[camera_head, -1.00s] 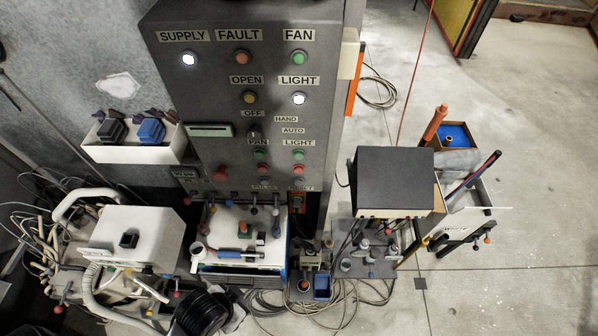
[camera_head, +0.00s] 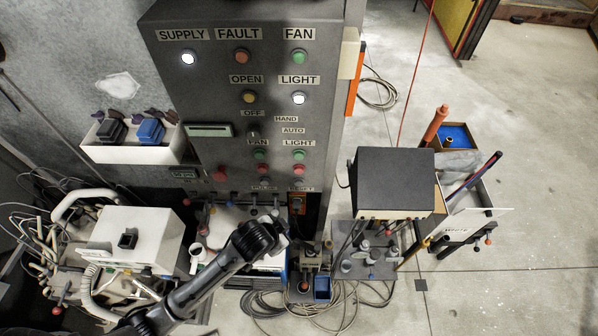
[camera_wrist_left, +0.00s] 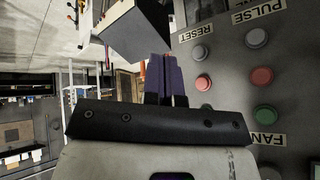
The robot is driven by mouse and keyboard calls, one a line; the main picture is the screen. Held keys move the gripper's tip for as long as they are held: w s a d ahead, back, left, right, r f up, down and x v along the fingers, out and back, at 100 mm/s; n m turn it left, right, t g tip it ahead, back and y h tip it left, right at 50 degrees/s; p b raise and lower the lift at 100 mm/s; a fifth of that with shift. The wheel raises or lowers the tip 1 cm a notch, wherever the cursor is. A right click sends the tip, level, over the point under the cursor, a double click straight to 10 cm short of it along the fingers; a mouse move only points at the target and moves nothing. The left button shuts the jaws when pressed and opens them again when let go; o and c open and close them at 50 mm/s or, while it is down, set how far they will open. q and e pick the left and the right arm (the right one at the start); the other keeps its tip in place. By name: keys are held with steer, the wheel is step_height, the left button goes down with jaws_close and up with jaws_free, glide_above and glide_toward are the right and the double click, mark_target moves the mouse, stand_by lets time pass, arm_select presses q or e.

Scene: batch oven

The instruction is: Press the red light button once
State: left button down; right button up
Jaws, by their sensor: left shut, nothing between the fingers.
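The control panel (camera_head: 215,130) stands upright at the centre of the head view. The red light button (camera_head: 298,170) sits below the green light button (camera_head: 298,155), right of the red fan button (camera_head: 258,170). In the left wrist view, the red light button (camera_wrist_left: 203,82) is just right of the finger pads. My left gripper (camera_wrist_left: 160,58) is shut and empty, its purple pads together and apart from the button. In the head view, my left arm comes in from the lower left and ends below the panel; its fingers are not clear there. My right gripper is not in view.
The reset button (camera_wrist_left: 200,52) and pulse button (camera_wrist_left: 257,38) are close to the red pair. A dark-topped box (camera_head: 393,182) stands right of the panel. A white box (camera_head: 133,238) and cables crowd the left. Open floor lies at the right.

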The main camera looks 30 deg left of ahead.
mark_target(299, 170)
arm_select(q)
steer(key=w+f+m+t+h, duration=0.3)
steer(key=w+f+t, duration=0.1)
steer(key=w+f, duration=0.3)
step_height(299, 170, up, 7)
steer(key=w+m+t+h, duration=0.1)
steer(key=m+t+h, duration=0.1)
steer(key=t, duration=0.5)
steer(key=shift+w+m+t, duration=0.35)
steer(key=shift+m+t, duration=0.05)
steer(key=shift+m, duration=0.1)
steer(key=shift+a, duration=0.1)
steer(key=w+a+b, duration=0.4)
steer(key=w+b, duration=0.1)
steer(key=w, duration=0.2)
steer(key=shift+w+b, duration=0.35)
steer(key=shift+b, duration=0.05)
steer(key=shift+a, duration=0.1)
